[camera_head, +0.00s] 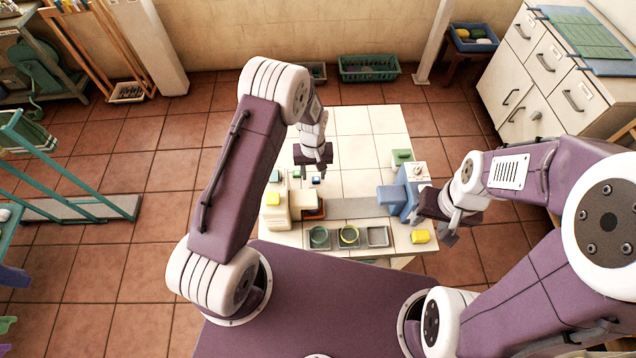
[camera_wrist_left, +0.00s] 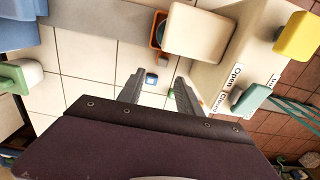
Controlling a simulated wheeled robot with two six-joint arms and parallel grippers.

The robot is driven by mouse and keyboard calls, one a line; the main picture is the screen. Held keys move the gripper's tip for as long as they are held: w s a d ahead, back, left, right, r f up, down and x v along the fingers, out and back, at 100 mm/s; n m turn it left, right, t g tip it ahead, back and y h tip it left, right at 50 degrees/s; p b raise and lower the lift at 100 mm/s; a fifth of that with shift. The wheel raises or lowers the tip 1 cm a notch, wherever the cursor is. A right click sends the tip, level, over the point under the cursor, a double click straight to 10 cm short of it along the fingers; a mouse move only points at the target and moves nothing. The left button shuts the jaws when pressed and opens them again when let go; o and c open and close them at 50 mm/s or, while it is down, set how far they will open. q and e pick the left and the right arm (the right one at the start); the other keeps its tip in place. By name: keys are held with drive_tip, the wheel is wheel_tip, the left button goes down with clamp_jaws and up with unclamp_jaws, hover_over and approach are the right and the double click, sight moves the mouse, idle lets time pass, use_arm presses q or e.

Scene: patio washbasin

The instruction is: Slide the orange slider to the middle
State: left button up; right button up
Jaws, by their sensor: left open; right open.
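An orange part (camera_head: 315,213), seemingly an open box with a dark inside, sits against the cream housing (camera_head: 275,215) on the tiled table; it also shows in the left wrist view (camera_wrist_left: 158,28). I cannot tell for sure whether it is the orange slider. My left gripper (camera_head: 318,179) is open and empty above the table, behind the orange part. In the left wrist view its fingers (camera_wrist_left: 158,82) frame a small blue piece (camera_wrist_left: 151,79), with no contact visible. My right gripper (camera_head: 449,232) is open near the table's right edge, beside the blue machine (camera_head: 392,197).
Several small trays (camera_head: 377,236) line the front edge. A yellow block (camera_head: 419,236) lies front right. The table's back (camera_head: 365,120) is clear.

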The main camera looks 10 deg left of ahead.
use_arm(q)
drive_tip(key=f, duration=0.1)
drive_tip(key=f+p, duration=0.1)
drive_tip(key=s+f, duration=0.1)
drive_tip(key=shift+a, duration=0.35)
drive_tip(key=f, duration=0.1)
drive_tip(key=f+p, duration=0.1)
drive_tip(key=f, duration=0.3)
drive_tip(key=shift+w+d+f, duration=0.2)
drive_tip(key=shift+w+f, duration=0.05)
drive_tip(key=shift+w, duration=0.1)
drive_tip(key=shift+f, duration=0.15)
drive_tip(key=shift+s+a, duration=0.1)
drive_tip(key=shift+s, duration=0.1)
drive_tip(key=shift+w, duration=0.1)
clamp_jaws()
use_arm(e)
drive_tip(key=r, duration=0.2)
drive_tip(key=shift+s+a+r, duration=0.25)
drive_tip(key=shift+s+r, duration=0.05)
drive_tip(key=shift+s, duration=0.05)
